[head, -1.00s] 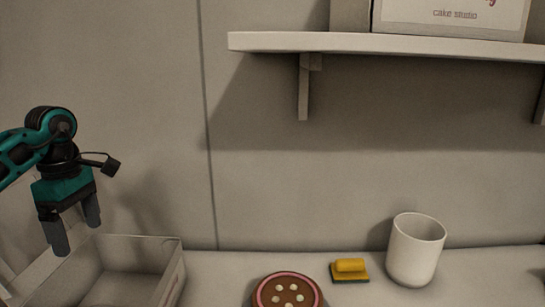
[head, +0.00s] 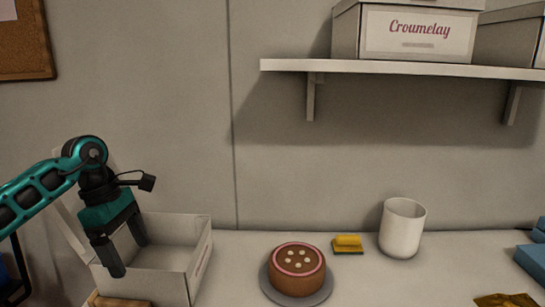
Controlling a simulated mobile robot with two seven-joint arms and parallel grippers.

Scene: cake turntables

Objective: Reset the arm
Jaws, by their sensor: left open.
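My left gripper (head: 128,258) is teal and black and comes in from the left in the head view. Its two dark fingers point down and stand apart, with nothing between them. It hangs in front of an open white cake box (head: 176,273), covering part of the box's left side; whether it touches the box cannot be told. My right gripper is not in view.
A chocolate cake (head: 297,262) with a pink ring sits on a round grey plate (head: 297,298). Behind are a yellow sponge (head: 347,243) and a white cup (head: 402,229). A shelf (head: 400,68) with boxes hangs above. Blue items (head: 534,254) lie at right.

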